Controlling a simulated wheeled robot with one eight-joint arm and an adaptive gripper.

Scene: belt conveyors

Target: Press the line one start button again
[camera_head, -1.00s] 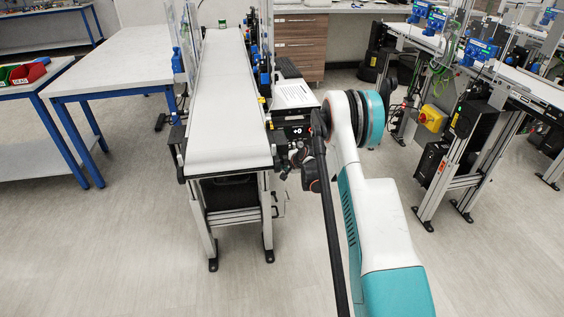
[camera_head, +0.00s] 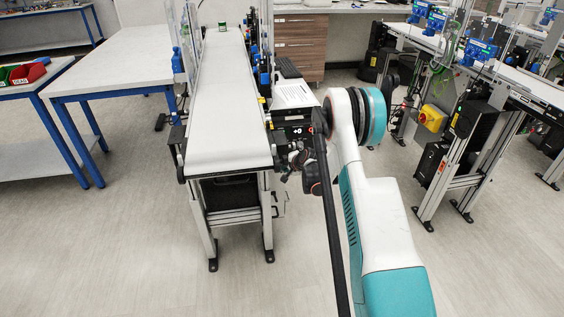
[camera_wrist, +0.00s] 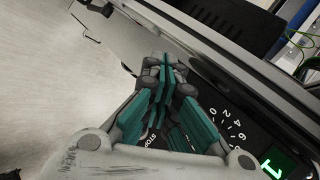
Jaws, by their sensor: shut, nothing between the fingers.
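The line one control box (camera_head: 297,132) hangs at the right side of the near end of the white belt conveyor (camera_head: 228,120), with a small lit display. My gripper (camera_head: 284,168) is just below and left of that box, beside the conveyor's end. In the wrist view my gripper (camera_wrist: 164,72) is shut and empty, its teal fingers together across the control panel (camera_wrist: 240,148). The panel shows a numbered dial scale and a green lit display (camera_wrist: 275,162). The start button cannot be made out; my fingers cover part of the panel. I cannot tell whether they touch it.
A small green-and-clear item (camera_head: 222,26) sits at the belt's far end. A white-topped table (camera_head: 110,65) stands left of the conveyor. Another conveyor line with a yellow switch box (camera_head: 432,118) stands to the right. The floor in front is clear.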

